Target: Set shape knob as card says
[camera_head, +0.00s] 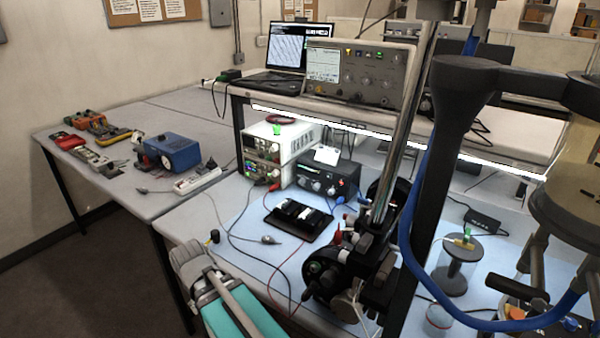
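A small white card (327,155) stands on top of a black box (343,177) on the bench; its writing is too small to read. The black box has several small knobs (318,186) and sockets on its front. I cannot tell which knob is the shape knob, or its setting. A grey instrument (389,76) on the raised shelf also has several knobs, with a lit screen at its left.
A power supply (265,153) stands left of the black box. A black tray (298,221) and loose leads lie in front. Dark metal apparatus and an upright column crowd the right foreground. The left table has free patches.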

